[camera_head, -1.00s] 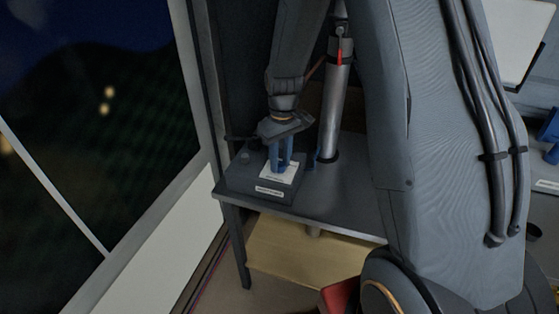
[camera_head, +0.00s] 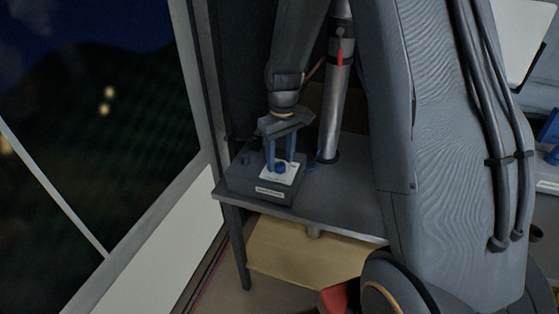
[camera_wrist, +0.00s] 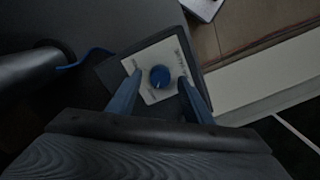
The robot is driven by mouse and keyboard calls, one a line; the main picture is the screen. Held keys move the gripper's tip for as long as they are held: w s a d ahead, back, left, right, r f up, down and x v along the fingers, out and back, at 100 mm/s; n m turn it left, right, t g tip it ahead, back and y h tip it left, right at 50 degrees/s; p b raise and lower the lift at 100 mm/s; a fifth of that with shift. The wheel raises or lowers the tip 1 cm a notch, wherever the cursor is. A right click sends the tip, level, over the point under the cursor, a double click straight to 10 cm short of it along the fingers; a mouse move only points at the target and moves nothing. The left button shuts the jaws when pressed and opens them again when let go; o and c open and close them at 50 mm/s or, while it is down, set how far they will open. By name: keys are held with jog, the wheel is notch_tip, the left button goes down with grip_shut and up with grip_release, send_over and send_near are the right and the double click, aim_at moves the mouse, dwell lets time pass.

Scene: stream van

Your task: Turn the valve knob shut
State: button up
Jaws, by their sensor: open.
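The valve knob (camera_head: 280,168) is a small round blue knob on a white plate (camera_head: 291,174) atop a dark box (camera_head: 243,182) with a label on its front. In the wrist view the knob (camera_wrist: 160,77) shows a pale pointer mark toward its lower edge; the print on the plate is too small to read. My gripper (camera_head: 280,160) points down over the box, its two blue fingers open. In the wrist view the fingers (camera_wrist: 158,86) stand apart on either side of the knob, with gaps between them and it.
The box stands on a grey table (camera_head: 345,205) near its left corner. A metal cylinder (camera_head: 333,110) with a red handle stands close behind on the right. A blue cable (camera_wrist: 95,52) runs from the box. A window (camera_head: 90,110) is at the left.

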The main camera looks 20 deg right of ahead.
aim_at(281, 164)
notch_tip(281, 164, up, 7)
jog(key=shift+d+f+b, duration=0.1)
jog(key=shift+d+b, duration=0.05)
jog(key=shift+b, duration=0.65)
